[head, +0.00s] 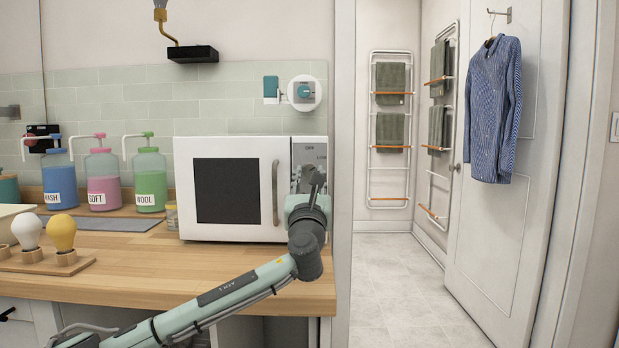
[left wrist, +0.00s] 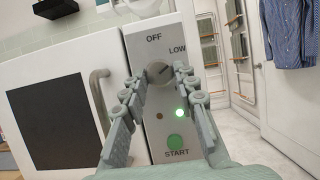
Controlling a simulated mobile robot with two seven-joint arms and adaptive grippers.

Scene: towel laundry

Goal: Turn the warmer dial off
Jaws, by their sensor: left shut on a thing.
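The white warmer (head: 232,147) stands on the wooden counter, with a dark door window and a grey control panel (head: 308,153) at its right. In the left wrist view, the round grey dial (left wrist: 158,72) sits below the OFF and LOW marks. Its mark appears to point up and right, toward LOW. My left gripper (head: 315,182) is at the panel, its fingers shut on the dial from both sides; the fingertips also show in the left wrist view (left wrist: 157,75). A green light (left wrist: 180,114) glows above the green START button (left wrist: 175,141). My right gripper is out of view.
The warmer's door handle (head: 275,192) is just left of the gripper. Blue, pink and green bottles (head: 150,178) stand left of the warmer. Light bulbs (head: 62,232) stand in a wooden holder at the front left. Open floor lies right of the counter.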

